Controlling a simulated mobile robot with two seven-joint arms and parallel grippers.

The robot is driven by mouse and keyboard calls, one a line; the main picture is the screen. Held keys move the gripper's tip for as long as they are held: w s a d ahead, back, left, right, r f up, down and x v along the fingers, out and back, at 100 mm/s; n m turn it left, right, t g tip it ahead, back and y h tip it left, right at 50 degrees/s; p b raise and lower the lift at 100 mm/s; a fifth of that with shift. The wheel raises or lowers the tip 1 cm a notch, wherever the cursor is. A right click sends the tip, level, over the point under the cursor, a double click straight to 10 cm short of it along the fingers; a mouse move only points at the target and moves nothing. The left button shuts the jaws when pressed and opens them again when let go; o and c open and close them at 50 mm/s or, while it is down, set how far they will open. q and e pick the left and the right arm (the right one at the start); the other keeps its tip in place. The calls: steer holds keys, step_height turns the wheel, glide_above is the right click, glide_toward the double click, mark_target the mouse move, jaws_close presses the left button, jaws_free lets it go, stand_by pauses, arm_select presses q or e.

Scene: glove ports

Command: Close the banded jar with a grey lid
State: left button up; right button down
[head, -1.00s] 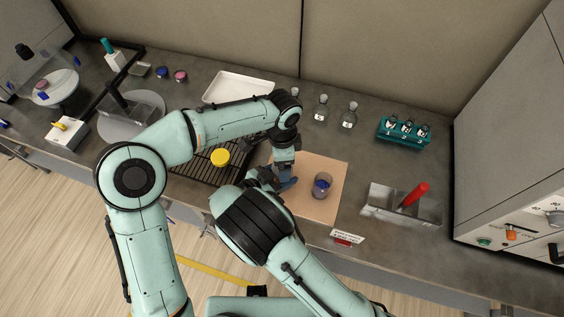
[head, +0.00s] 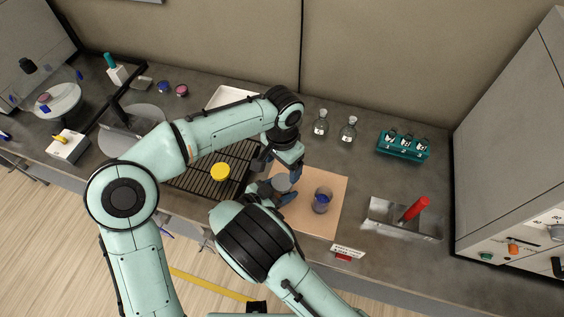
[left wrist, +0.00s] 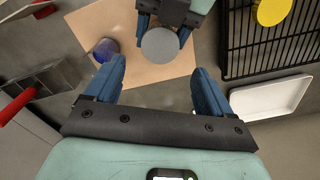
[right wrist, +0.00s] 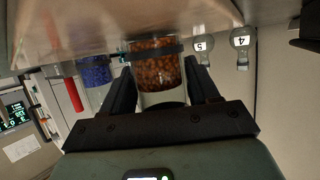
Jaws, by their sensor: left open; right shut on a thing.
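The banded jar (right wrist: 158,70) holds brown beads and has a dark band near its base. My right gripper (head: 280,192) is shut on it, one finger on each side, at the tan mat. A grey lid (head: 281,183) covers the jar's top; it shows as a flat grey disc in the left wrist view (left wrist: 160,46). Whether it sits fully down cannot be told. My left gripper (left wrist: 160,72) is open and empty, its fingers apart from the lid, above and behind the jar.
A jar with blue contents (head: 322,200) stands to the right on the tan mat (head: 318,226). A yellow lid (head: 220,172) lies on the black rack (head: 190,182). Flasks (head: 348,130), a teal rack (head: 404,146) and a metal tray with a red-handled tool (head: 414,209) stand farther right.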

mark_target(282, 182)
arm_select(q)
steer(key=shift+r+n, duration=0.15)
steer(key=shift+n, duration=0.35)
steer(key=shift+f, duration=4)
steer(key=c, duration=1.1)
steer(key=m, duration=0.4)
steer(key=shift+m, duration=0.4)
steer(key=m, duration=0.5)
